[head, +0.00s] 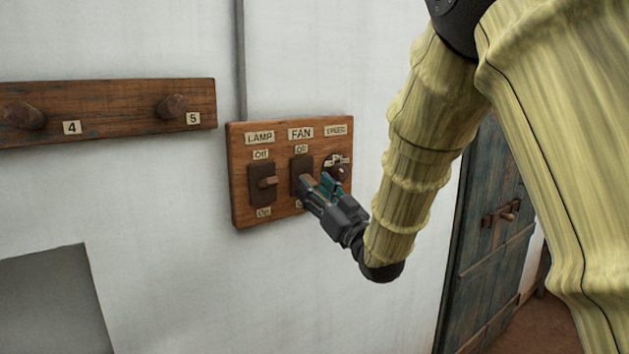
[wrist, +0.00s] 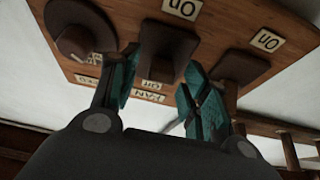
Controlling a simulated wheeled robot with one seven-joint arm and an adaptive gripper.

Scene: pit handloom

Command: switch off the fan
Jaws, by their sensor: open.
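The wooden switch board (head: 240,205) is on the white wall, with LAMP, FAN and SPEED labels. The dark fan switch (head: 299,172) is in the middle, with its Off label (head: 301,149) above it. My gripper (head: 318,186) is open in front of the fan switch and covers its lower part in the head view. In the wrist view, upside down, the fan switch (wrist: 168,52) lies ahead between my teal fingertips (wrist: 160,80), its On label (wrist: 183,8) at the top. I cannot tell the lever's position or whether a finger touches it.
The lamp switch (head: 263,184) is close on the left and the round speed knob (head: 342,172) close on the right. A rail with pegs (head: 105,112) is on the wall further left. A blue-green door (head: 490,250) with a latch stands at the right.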

